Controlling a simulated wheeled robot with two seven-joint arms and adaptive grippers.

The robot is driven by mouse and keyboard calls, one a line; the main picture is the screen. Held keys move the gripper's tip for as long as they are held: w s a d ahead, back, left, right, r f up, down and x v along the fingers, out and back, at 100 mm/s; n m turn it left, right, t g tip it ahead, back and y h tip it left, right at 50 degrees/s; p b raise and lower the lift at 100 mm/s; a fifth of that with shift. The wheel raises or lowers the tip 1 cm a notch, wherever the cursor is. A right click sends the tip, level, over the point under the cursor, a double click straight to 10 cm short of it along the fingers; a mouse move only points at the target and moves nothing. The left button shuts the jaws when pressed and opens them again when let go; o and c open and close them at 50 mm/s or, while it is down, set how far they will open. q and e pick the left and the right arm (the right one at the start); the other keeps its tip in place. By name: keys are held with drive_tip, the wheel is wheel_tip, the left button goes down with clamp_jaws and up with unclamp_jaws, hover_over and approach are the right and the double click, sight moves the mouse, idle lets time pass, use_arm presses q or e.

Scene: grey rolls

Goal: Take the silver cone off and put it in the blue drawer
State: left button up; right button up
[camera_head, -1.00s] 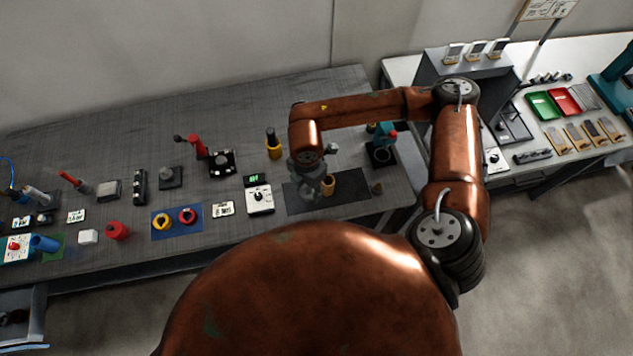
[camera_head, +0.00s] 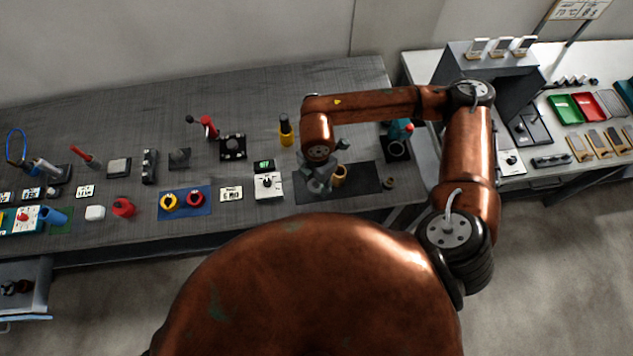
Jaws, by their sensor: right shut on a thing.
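My right gripper (camera_head: 320,186) is low over the dark mat (camera_head: 365,177) on the workbench, beside a small brass-coloured cylinder (camera_head: 340,175). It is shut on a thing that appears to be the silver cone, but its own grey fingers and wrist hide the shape. I cannot make out the cone separately. An open drawer (camera_head: 40,285) with a blue front edge stands out below the bench at the far left, with small dark items in it. My left gripper is out of view.
A white box with a dial (camera_head: 268,186) stands left of the mat. A yellow-and-black bottle (camera_head: 286,132) and a teal device (camera_head: 399,132) stand behind. Several small items line the bench toward the left. A second table with coloured trays (camera_head: 565,107) is at the right.

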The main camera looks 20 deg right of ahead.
wheel_tip(320, 180, down, 8)
drive_tip(key=b, duration=0.6)
drive_tip(key=shift+r, duration=0.15)
idle(0.5)
